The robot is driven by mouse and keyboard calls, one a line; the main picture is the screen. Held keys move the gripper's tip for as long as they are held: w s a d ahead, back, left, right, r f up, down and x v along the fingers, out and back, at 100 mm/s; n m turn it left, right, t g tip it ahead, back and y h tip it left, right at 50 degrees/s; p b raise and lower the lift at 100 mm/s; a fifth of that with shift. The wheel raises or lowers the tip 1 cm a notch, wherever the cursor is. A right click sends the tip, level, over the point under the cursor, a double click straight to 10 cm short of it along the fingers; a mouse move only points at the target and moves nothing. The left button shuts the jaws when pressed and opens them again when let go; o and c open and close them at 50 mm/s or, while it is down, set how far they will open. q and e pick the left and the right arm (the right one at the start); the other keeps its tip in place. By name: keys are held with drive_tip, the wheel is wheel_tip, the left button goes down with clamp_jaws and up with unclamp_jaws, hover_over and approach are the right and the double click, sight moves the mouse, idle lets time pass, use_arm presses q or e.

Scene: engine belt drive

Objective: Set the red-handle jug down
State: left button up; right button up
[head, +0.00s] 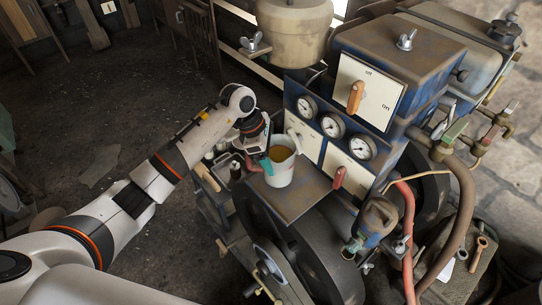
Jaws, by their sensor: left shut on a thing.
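The jug (281,172) is pale grey-white and upright, with a yellowish liquid showing in its open top. It is at the flat metal shelf (302,201) below the gauge panel; whether its base touches the shelf or hangs just above it, I cannot tell. My left gripper (261,158) reaches in from the left and is shut on the jug at its left side. The jug's handle is mostly hidden by the gripper; a bit of red shows there. My right gripper is not in view.
Three round gauges (333,126) and an off/on switch panel (366,92) rise behind the shelf. A red lever (339,177) stands right of the jug. A large dark wheel (300,250) is below. The shelf's front is clear.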

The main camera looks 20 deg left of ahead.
use_arm(q)
drive_tip(key=shift+s+f, duration=0.1)
drive_tip(key=shift+f, duration=0.9)
drive_tip(key=o, duration=1.3)
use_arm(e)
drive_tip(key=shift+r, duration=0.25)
use_arm(q)
drive_tip(key=shift+r, duration=0.1)
drive_tip(key=shift+r, duration=0.2)
drive_tip(key=shift+a+r, duration=0.2)
drive_tip(key=shift+r, duration=0.1)
drive_tip(key=b+v, duration=0.3)
drive_tip(key=v, duration=0.6)
drive_tip(key=shift+a+r, duration=0.15)
drive_tip(key=shift+r, duration=0.15)
drive_tip(key=shift+s+a+r, duration=0.15)
drive_tip(key=shift+a+r, duration=0.05)
drive_tip(key=shift+r, duration=0.5)
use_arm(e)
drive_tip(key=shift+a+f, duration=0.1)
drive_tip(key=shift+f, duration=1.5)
